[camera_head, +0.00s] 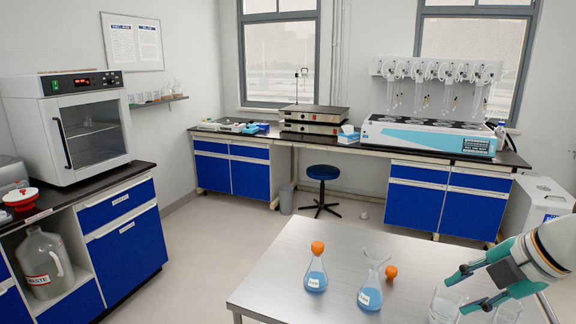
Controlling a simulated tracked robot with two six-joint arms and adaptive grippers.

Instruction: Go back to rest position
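My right gripper (458,295) comes in from the right edge above the steel table (290,262). Its two teal fingers are apart with nothing seen clamped between them. A clear glass beaker (440,309) stands just below and left of the fingertips, partly overlapped by them. Another clear glass vessel (508,313) shows under the gripper, cut off by the bottom edge. A conical flask of blue liquid (316,279) stands upright with an orange stopper on top. A second blue flask (370,293) has a forked glass top. My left gripper is not in view.
An orange stopper (391,272) lies beside the second flask. The table's left part is clear. Open floor (220,255) lies beyond, with a blue stool (322,173). An oven (85,133) stands on the left bench, and a multi-position distiller (428,134) on the back bench.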

